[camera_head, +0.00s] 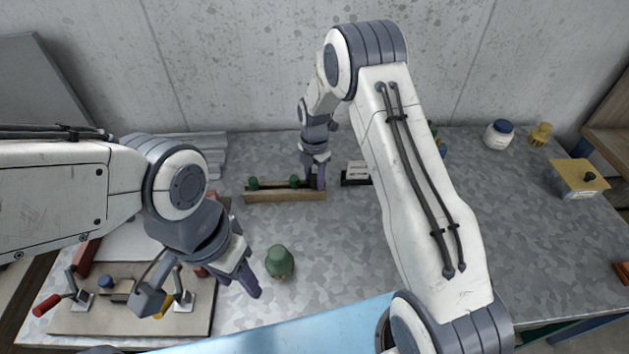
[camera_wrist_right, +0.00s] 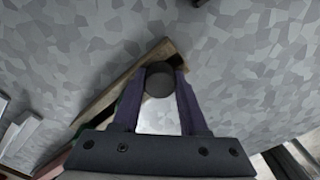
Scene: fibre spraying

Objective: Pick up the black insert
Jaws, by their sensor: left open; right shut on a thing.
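The black insert (camera_wrist_right: 160,82) shows as a dark round end between the two purple fingers of my right gripper (camera_wrist_right: 161,88) in the wrist view. The fingers are shut on it. In the head view my right gripper (camera_head: 314,174) is at the right end of a wooden rack (camera_head: 285,197), and the fingers mostly hide the insert. I cannot tell whether the insert is clear of the rack. Green inserts (camera_head: 294,181) stand in the rack to the left. My left gripper (camera_head: 202,291) is open and empty, above the clamp board at the lower left.
A green domed piece (camera_head: 279,261) stands on the metal table near my left gripper. The clamp board (camera_head: 130,322) with red-handled clamps is at the lower left. A small black-based block (camera_head: 356,172) is just right of the rack. A blue-lidded jar (camera_head: 498,134) stands far right.

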